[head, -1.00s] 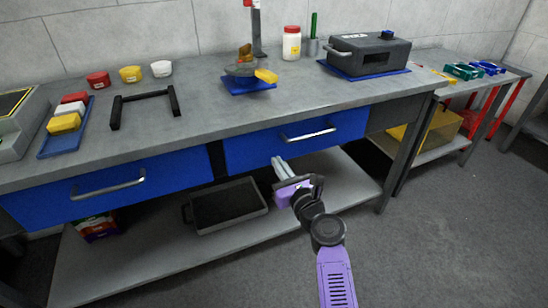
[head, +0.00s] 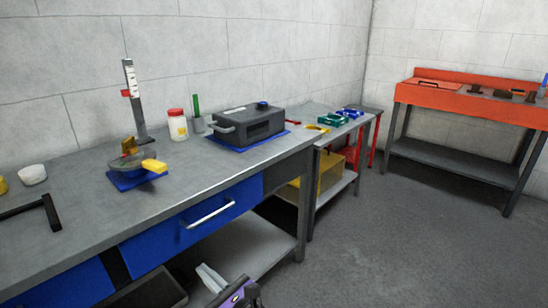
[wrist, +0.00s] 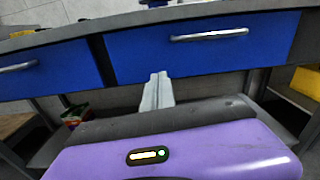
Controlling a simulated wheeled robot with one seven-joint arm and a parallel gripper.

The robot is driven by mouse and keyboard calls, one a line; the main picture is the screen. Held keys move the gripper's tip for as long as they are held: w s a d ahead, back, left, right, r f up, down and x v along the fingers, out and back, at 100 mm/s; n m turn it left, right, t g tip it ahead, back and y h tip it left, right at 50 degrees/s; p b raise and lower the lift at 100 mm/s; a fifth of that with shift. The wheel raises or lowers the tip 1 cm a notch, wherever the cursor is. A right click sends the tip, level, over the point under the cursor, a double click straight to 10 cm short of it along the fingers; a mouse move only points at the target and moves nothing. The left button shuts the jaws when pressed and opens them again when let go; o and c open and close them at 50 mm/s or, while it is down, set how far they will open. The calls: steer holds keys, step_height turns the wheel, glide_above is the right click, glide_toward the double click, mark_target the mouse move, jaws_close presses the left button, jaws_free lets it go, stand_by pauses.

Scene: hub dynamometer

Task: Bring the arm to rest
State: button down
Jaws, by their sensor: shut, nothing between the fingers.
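My gripper (head: 213,280) shows at the bottom edge of the head view, cut off by the frame. In the wrist view its two pale fingers (wrist: 157,93) lie together, shut and empty, in front of the bench. The blue drawer (wrist: 205,45) with a metal handle is shut and stands beyond the fingertips, also seen in the head view (head: 172,236). The fingers appear apart from the drawer front. Most of my arm is outside the head view.
The grey bench (head: 90,222) carries a blue-based device with a yellow handle (head: 137,168), a red-capped jar (head: 177,125) and a dark box (head: 250,126). A lower shelf (head: 235,255) lies below. An orange workbench (head: 462,100) stands right. Floor (head: 400,240) between is clear.

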steer(key=s+d+f+n+t+h, duration=0.1)
steer(key=s+d+n+t+h, duration=0.3)
steer(key=d+n, duration=0.55)
steer(key=s+d+f+n+t+h, duration=0.1)
steer(key=s+d+n+h, duration=0.35)
steer(key=d, duration=0.75)
steer(key=s+d+r+n+g+h, duration=0.1)
steer(key=s+d+n+h, duration=0.15)
steer(key=s+d, duration=0.65)
steer(key=s+d+r+n+h, duration=0.1)
steer(key=s+d+r+n, duration=0.2)
steer(key=s, duration=1.2)
steer(key=s+d+n+g+h, duration=0.15)
steer(key=s+d+n, duration=0.4)
steer(key=s, duration=0.55)
step_height(320, 180, up, 17)
steer(key=p, duration=1.7)
steer(key=shift+d+t, duration=0.35)
steer(key=shift+t, duration=0.1)
steer(key=shift+h, duration=0.25)
